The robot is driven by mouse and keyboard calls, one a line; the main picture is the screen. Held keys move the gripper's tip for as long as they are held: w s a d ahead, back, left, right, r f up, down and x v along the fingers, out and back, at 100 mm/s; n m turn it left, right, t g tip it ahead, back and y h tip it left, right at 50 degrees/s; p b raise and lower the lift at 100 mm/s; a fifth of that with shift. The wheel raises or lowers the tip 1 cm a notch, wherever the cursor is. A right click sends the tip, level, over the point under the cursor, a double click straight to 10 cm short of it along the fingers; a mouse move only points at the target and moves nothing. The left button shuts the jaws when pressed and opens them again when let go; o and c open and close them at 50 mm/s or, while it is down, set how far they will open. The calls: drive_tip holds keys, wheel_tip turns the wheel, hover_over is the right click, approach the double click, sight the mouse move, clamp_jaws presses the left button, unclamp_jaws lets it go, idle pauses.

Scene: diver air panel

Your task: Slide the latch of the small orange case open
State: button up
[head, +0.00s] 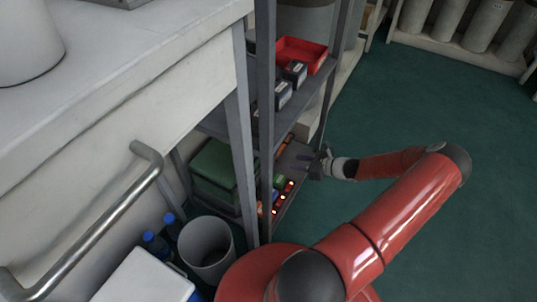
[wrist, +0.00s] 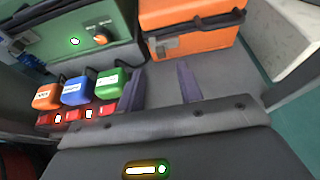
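The small orange case (wrist: 190,22) is at the top of the wrist view, with a dark strip (wrist: 205,31) along its near side. A small grey piece shows at the strip's left end; I cannot tell for sure whether it is the latch. In the head view a bit of orange (head: 285,145) shows on the low shelf, mostly hidden by the rack post. My gripper (head: 317,162) is at the open side of that shelf. In the wrist view my gripper (wrist: 164,70) has its two fingers apart, nothing between them, short of the case.
A green case (wrist: 75,30) with an orange knob stands left of the orange case. Orange, blue and green blocks (wrist: 77,92) sit on red lit parts near my left finger. The rack post (head: 266,110) and upper shelf (head: 215,122) bound the space. Bare shelf (wrist: 215,75) lies ahead.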

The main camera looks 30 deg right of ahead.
sight(278, 159)
drive_tip(key=b+x, duration=0.1)
drive_tip(key=x, duration=0.7)
drive_tip(key=shift+w+a+r, duration=0.1)
drive_tip(key=shift+w+a, duration=0.05)
clamp_jaws()
